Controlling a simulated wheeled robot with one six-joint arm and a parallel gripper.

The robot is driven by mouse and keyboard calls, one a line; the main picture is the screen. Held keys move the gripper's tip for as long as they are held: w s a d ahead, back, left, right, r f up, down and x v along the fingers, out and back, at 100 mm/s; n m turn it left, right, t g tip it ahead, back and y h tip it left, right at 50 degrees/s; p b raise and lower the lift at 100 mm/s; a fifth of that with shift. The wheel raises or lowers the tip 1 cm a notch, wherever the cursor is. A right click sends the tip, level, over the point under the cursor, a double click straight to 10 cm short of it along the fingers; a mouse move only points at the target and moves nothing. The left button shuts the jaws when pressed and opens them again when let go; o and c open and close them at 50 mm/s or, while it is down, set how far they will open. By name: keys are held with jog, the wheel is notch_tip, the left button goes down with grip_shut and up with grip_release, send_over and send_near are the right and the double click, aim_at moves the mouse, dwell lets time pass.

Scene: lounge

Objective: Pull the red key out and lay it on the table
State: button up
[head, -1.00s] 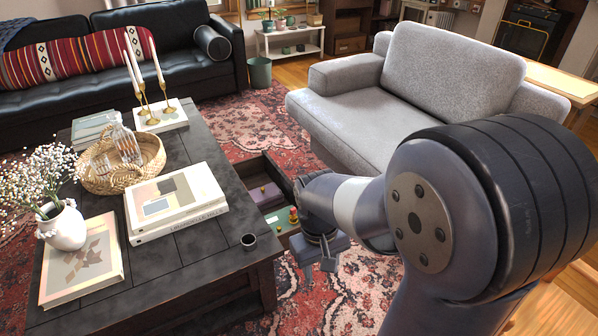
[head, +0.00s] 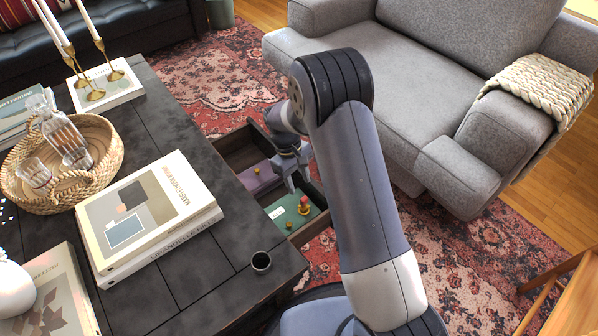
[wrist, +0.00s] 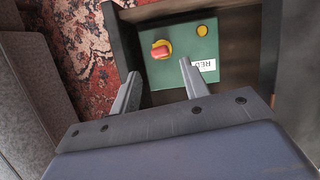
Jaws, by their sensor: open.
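The red key (wrist: 161,49), a red grip on a yellow round base, stands on a green box (wrist: 190,85) labelled "RED". In the head view the red key (head: 304,203) and green box (head: 282,218) are in the open drawer (head: 228,142) of the dark table (head: 215,245). My gripper (wrist: 160,74) is open and empty. In the wrist view its fingertips lie either side of the key's line, just short of it. In the head view my gripper (head: 292,180) is over the drawer, beside the key. How the key sits in the box is unclear.
A purple box (head: 258,180) with a yellow knob shares the drawer. The grey armchair (head: 410,100) is close right of the drawer. Bare tabletop lies between books and cup.

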aim_at(303, 198)
jog(key=shift+b+x, duration=2.55)
jog(key=shift+x, duration=1.75)
jog(key=shift+s, duration=0.1)
jog(key=shift+c, duration=0.4)
jog(key=c, duration=0.7)
jog(key=o, duration=0.8)
